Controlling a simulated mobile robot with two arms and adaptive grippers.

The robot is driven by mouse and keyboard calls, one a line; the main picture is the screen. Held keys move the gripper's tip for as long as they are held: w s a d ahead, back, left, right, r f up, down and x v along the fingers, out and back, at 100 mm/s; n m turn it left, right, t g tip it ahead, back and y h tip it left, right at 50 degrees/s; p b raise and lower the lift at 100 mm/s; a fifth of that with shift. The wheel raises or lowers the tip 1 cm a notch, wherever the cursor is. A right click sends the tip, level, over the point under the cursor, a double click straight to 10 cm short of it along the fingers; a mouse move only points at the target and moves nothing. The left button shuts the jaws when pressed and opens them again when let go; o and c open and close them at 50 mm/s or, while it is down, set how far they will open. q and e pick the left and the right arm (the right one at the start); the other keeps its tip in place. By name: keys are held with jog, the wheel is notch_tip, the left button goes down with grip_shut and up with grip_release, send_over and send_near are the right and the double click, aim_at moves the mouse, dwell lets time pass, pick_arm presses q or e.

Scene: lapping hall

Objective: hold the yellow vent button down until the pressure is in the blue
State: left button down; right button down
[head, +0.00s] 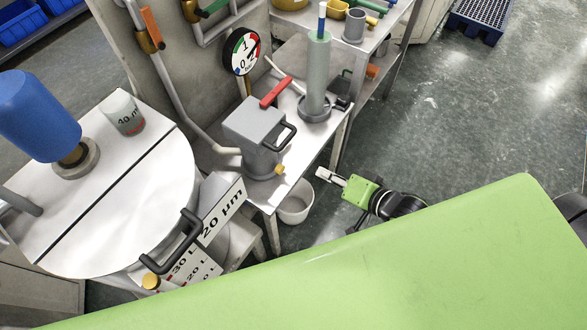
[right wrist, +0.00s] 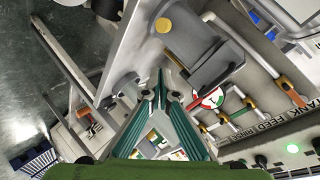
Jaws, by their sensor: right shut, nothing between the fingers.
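The yellow vent button (head: 280,170) sits low on the side of a grey lidded pot (head: 252,124) on the metal bench. In the right wrist view the yellow button (right wrist: 163,25) shows ahead of the fingers, on the grey pot (right wrist: 193,42). The round pressure gauge (head: 242,52) stands behind the pot, with coloured zones on its face; its needle is too small to read surely. My right gripper (head: 322,174) is shut and empty, right of the button and apart from it, beyond the bench edge. The fingers also show in the right wrist view (right wrist: 160,85). My left gripper is out of view.
A red lever (head: 276,92) and black handle (head: 284,135) top the pot. A tall grey-green cylinder (head: 318,75) stands behind it. A white bucket (head: 296,203) is under the bench edge. A round lapping table (head: 130,225) fills the left. Floor at right is open.

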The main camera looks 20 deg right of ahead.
aim_at(280, 169)
jog(key=x, duration=0.4)
jog(key=s+a+f+x, duration=0.1)
jog(key=x, duration=0.7)
jog(key=shift+s+a+f+b, duration=0.1)
jog(key=shift+s+a+b, duration=0.05)
jog(key=shift+s+b, duration=0.15)
jog(key=shift+w+a+f, duration=0.1)
jog(key=shift+a+f, duration=0.15)
jog(key=shift+a, duration=0.05)
